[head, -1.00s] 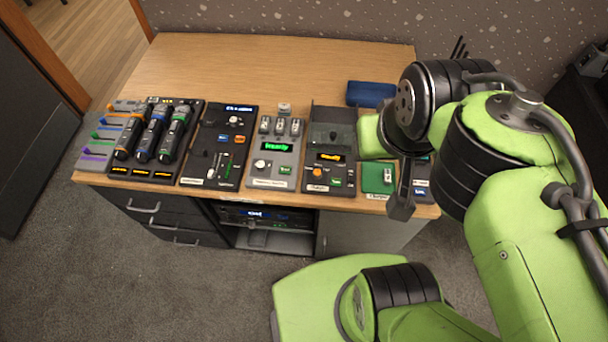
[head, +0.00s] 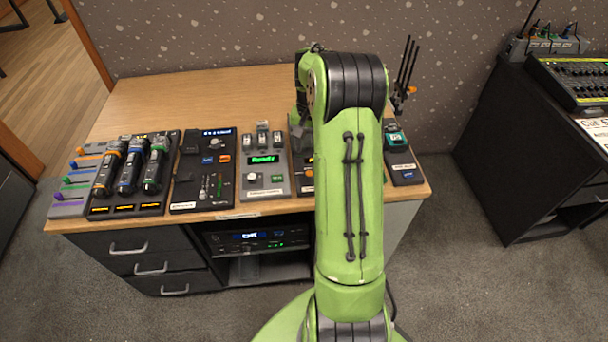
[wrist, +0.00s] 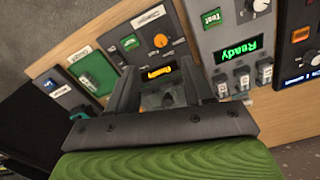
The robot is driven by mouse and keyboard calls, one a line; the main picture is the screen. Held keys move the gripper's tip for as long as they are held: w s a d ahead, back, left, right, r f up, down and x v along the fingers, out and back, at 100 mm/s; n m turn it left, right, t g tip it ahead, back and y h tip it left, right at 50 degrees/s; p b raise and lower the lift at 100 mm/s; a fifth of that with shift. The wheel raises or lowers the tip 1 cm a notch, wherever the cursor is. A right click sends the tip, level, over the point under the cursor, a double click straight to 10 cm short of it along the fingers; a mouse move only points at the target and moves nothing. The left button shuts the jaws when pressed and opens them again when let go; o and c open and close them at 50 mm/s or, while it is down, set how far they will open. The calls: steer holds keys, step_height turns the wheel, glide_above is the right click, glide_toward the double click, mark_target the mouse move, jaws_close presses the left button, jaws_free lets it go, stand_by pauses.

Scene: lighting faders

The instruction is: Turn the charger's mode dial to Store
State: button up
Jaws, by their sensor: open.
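My gripper (wrist: 163,92) is open and empty in the wrist view.
A grey unit with a green "Ready" display (head: 262,160) stands left of the charger. A unit with a green plate (wrist: 97,73) and a dark unit (head: 402,168) lie to its right. The wooden desktop (head: 200,92) behind is clear. A black cabinet (head: 500,150) stands right.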

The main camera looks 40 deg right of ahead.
mark_target(309, 173)
step_height(309, 173, down, 11)
steer(key=b, duration=0.2)
steer(key=shift+b, duration=0.3)
steer(key=shift+r, duration=0.1)
jaws_close()
steer(key=shift+n, duration=0.3)
steer(key=n+p, duration=0.1)
steer(key=n, duration=0.4)
steer(key=shift+n+p, duration=0.3)
steer(key=shift+p, duration=0.05)
steer(key=n, duration=0.5)
steer(key=shift+n, duration=0.4)
